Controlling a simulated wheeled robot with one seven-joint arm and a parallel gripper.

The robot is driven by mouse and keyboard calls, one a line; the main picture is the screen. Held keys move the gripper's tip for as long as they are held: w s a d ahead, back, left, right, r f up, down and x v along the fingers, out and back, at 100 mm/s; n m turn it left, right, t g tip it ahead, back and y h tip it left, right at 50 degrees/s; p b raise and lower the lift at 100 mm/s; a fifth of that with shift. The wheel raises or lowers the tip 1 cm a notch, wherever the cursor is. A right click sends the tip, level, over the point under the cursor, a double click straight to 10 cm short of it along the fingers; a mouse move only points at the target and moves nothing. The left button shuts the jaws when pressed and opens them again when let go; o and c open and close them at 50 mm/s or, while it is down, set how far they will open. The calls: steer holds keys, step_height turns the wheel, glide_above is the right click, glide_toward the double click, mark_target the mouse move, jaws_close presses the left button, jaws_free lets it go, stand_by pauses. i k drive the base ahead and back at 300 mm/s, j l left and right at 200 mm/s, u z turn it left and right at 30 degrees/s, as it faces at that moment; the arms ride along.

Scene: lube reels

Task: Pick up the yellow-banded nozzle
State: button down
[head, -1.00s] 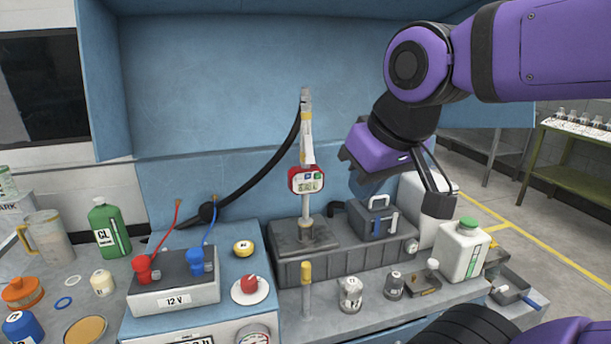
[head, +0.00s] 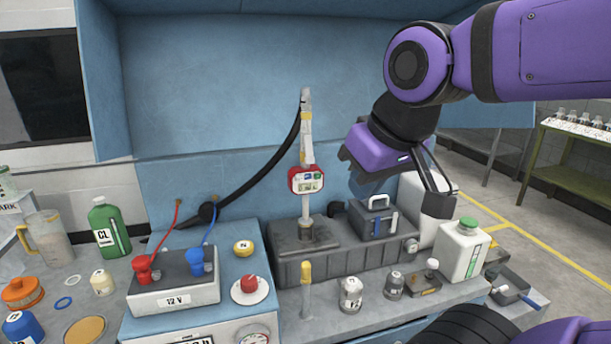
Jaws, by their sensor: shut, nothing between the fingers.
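The yellow-banded nozzle (head: 306,125) stands upright at the middle of the bench, a slim pale shape with yellow bands. A red-rimmed meter (head: 305,181) sits below it on a grey post, and a black hose (head: 255,178) curves from it to the lower left. My gripper (head: 365,187) is to the right of the nozzle, apart from it, above a dark box with a handle. It is shut and empty; its fingertips are small and partly hidden by my wrist.
A grey base block (head: 340,264) carries the post and the dark handled box (head: 373,221). A short yellow-topped post (head: 306,285) stands in front. A white jug with a green cap (head: 461,252) is at right. A 12 V box (head: 174,293) and several bottles crowd the left.

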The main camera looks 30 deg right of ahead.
mark_target(308, 185)
steer(key=i+l+z, duration=0.1)
steer(key=i+z, duration=0.4)
steer(key=i, duration=0.15)
steer(key=k+j+z, duration=0.2)
steer(key=j, duration=0.2)
steer(key=j+z, duration=0.2)
steer(key=j, duration=0.2)
steer(key=k+j+z, duration=0.2)
steer(key=j, duration=0.15)
steer(key=i, duration=0.1)
